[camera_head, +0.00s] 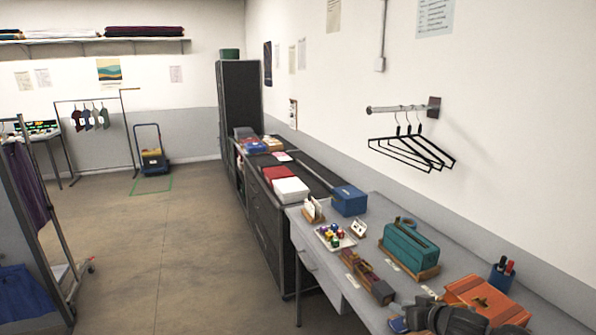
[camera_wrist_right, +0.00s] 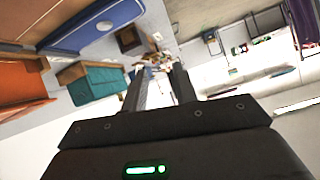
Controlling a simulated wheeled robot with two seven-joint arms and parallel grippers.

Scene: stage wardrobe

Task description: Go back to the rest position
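My right gripper (camera_head: 408,318) is low at the right of the head view, over the near part of the grey table (camera_head: 345,283). In the right wrist view its two fingers (camera_wrist_right: 160,78) stand apart with nothing between them, so it is open and empty. An orange box (camera_head: 488,300) is just beyond the gripper and partly hidden by my arm. A teal case (camera_head: 410,247) on a wooden base sits further back. My left gripper is not in view.
Along the table are a wooden block tray (camera_head: 368,278), a tray of coloured pieces (camera_head: 335,238), a blue box (camera_head: 349,200) and a pen cup (camera_head: 501,276). Black hangers (camera_head: 412,152) hang on the wall. The floor (camera_head: 160,250) at left is clear beside a clothes rack (camera_head: 45,205).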

